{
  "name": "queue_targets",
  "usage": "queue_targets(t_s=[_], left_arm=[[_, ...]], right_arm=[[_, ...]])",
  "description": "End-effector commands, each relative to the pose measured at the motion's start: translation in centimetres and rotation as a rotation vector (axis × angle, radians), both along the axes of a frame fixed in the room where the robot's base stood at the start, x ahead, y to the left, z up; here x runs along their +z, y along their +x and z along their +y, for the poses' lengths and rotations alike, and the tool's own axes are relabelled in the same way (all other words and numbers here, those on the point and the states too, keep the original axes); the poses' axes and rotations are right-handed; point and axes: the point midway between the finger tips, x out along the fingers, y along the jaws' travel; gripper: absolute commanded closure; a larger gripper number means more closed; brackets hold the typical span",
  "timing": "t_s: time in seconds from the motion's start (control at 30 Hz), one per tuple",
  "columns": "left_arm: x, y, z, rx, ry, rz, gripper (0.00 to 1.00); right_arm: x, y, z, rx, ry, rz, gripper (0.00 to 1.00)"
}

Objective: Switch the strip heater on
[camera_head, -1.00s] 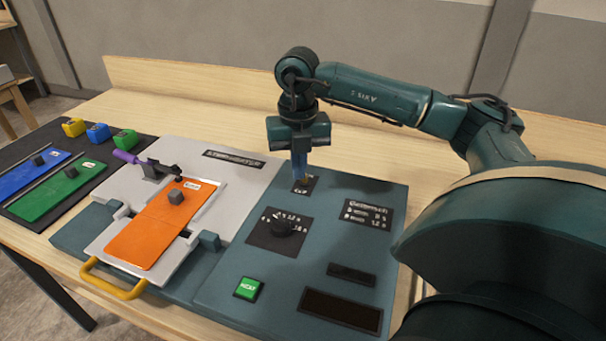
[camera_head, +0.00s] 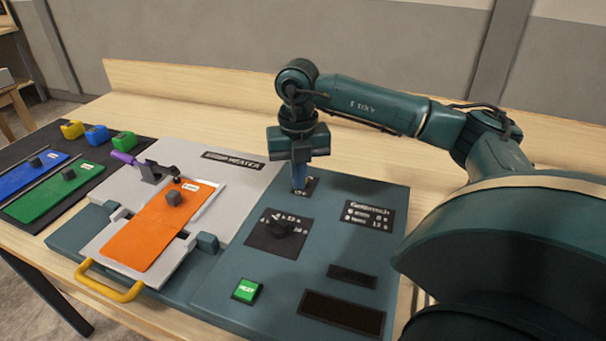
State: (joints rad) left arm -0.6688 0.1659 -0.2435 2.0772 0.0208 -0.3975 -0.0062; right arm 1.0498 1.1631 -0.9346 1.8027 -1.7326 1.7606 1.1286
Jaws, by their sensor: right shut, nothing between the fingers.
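The strip heater is a light grey plate labelled as a heater (camera_head: 234,161), joined to a teal control panel (camera_head: 300,262). My right gripper (camera_head: 299,188) is shut with nothing in it. It points straight down over a small dark switch plate (camera_head: 311,186) near the panel's far edge. The fingers hide most of the switch, and I cannot tell whether they touch it. My left gripper is out of view.
An orange sheet (camera_head: 150,232) with a grey knob lies on a sliding tray with a yellow handle (camera_head: 108,282). A purple-handled clamp (camera_head: 137,164) stands behind it. Blue and green sheets (camera_head: 52,192) lie on a dark mat at left. The table behind is clear.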

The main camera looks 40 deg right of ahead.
Motion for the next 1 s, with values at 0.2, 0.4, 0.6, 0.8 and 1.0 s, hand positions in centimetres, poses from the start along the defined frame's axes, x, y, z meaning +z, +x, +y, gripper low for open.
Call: queue_targets(t_s=[0.2,0.4,0.6,0.8,1.0], left_arm=[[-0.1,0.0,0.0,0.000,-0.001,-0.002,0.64],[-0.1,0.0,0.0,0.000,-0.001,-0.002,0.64],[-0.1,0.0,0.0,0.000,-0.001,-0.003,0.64],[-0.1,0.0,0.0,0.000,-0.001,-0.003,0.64],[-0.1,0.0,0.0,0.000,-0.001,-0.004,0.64]], right_arm=[[0.0,0.2,-0.3,-0.001,0.000,0.000,1.00],[0.0,0.5,-0.8,-0.001,0.000,0.000,1.00],[0.0,0.7,-1.4,-0.002,0.000,0.000,1.00],[0.0,1.0,-1.9,-0.001,0.000,0.000,1.00],[0.0,1.1,-2.1,0.000,0.000,0.000,1.00]])
